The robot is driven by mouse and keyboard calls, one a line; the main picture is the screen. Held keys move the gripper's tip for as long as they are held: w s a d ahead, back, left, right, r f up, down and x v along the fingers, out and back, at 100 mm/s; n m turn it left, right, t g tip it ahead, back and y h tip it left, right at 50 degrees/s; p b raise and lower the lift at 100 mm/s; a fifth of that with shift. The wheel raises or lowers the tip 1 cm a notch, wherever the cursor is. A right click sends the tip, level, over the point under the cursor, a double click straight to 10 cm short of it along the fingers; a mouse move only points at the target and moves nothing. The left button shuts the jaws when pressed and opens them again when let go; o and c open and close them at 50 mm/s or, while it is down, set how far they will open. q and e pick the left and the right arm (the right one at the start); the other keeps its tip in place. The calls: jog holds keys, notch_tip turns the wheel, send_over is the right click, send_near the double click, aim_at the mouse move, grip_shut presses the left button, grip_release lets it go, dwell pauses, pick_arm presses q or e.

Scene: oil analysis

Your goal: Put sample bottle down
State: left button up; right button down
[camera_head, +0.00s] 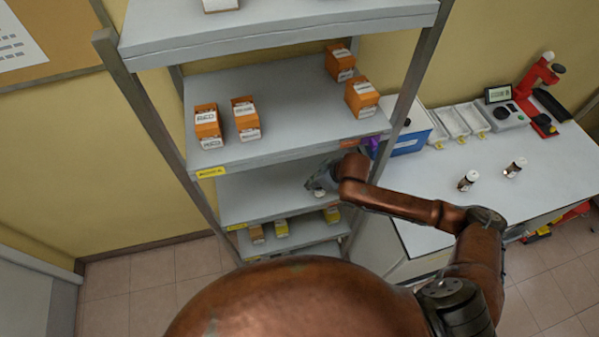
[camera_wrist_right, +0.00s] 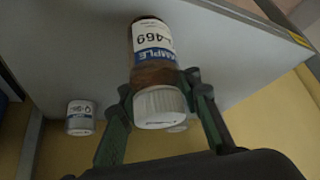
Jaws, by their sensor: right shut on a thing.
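The sample bottle (camera_wrist_right: 152,60) is amber, with a white ribbed cap and a white and blue label reading "SAMPLE" and "469". My right gripper (camera_wrist_right: 160,92) is shut on it near the cap, with a dark green finger on each side. In the head view my right gripper (camera_head: 322,181) reaches in over the shelf board (camera_head: 262,190) below the one with orange boxes. The bottle is hardly visible there. I cannot tell whether its base touches the board. My left gripper is not in view.
A second labelled bottle (camera_wrist_right: 80,117) stands left of the held one in the wrist view; another is mostly hidden behind the cap. A rack post (camera_head: 399,100) is close to my right arm. Two bottles (camera_head: 467,181) (camera_head: 515,167) stand on the white table (camera_head: 440,205).

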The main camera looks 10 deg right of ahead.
jog(key=shift+w+a, duration=0.35)
jog(key=shift+w, duration=0.25)
jog(key=shift+w+a, duration=0.35)
jog(key=shift+w, duration=0.1)
jog(key=shift+w+a+r, duration=0.1)
jog(key=shift+w+a, duration=0.7)
jog(key=shift+w, duration=0.3)
jog(key=shift+p+x, duration=0.3)
jog(key=shift+x, duration=0.6)
jog(key=shift+s, duration=0.1)
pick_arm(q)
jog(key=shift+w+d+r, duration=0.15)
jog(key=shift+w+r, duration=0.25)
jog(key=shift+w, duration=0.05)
pick_arm(e)
jog(key=shift+d, duration=0.15)
jog(key=shift+s, duration=0.1)
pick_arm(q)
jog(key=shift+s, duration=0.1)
pick_arm(e)
jog(key=c, duration=1.4)
grip_release()
